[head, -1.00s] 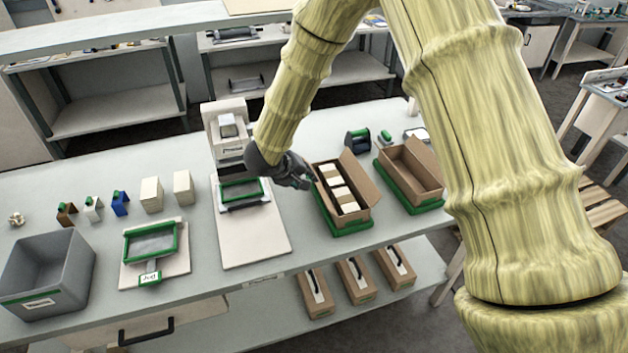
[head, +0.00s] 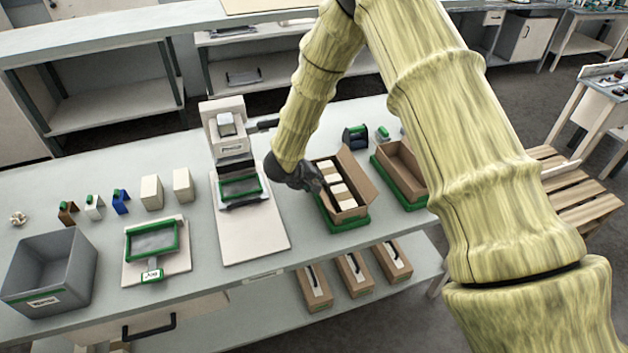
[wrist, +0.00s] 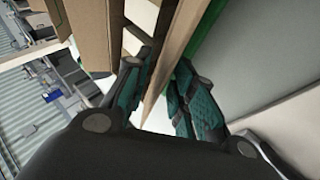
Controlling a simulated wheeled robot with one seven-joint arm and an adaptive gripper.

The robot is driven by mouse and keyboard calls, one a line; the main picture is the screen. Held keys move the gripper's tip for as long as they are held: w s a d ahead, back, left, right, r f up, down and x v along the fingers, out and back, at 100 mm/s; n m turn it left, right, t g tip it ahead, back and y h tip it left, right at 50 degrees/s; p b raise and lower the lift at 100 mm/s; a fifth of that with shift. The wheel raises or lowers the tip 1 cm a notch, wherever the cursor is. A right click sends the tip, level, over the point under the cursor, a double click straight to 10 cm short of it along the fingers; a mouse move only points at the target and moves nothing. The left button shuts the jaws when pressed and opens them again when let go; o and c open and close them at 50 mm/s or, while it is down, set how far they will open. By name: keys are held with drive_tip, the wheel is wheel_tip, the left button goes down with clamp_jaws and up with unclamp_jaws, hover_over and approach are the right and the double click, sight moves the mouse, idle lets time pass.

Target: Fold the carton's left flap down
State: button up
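The open brown carton (head: 352,213) stands on a green base (head: 335,228) on the bench and holds several pale blocks (head: 335,181). One of its flaps (head: 357,172) stands up on the right side. My gripper (head: 318,187) is at the carton's left edge, pointing right. In the wrist view its teal fingers (wrist: 164,88) are apart, one on each side of a thin cardboard panel (wrist: 172,58), which looks like the left flap. I cannot tell whether either finger touches it. My gripper mostly hides the left flap in the head view.
A second open carton (head: 399,172) stands on the right, partly behind my arm. A press (head: 222,130) with a white board (head: 250,232) is to the left. A grey bin (head: 50,275) and a green-framed tray (head: 151,240) stand farther left. Packed cartons (head: 352,280) lie on the shelf below.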

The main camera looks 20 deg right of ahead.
clamp_jaws()
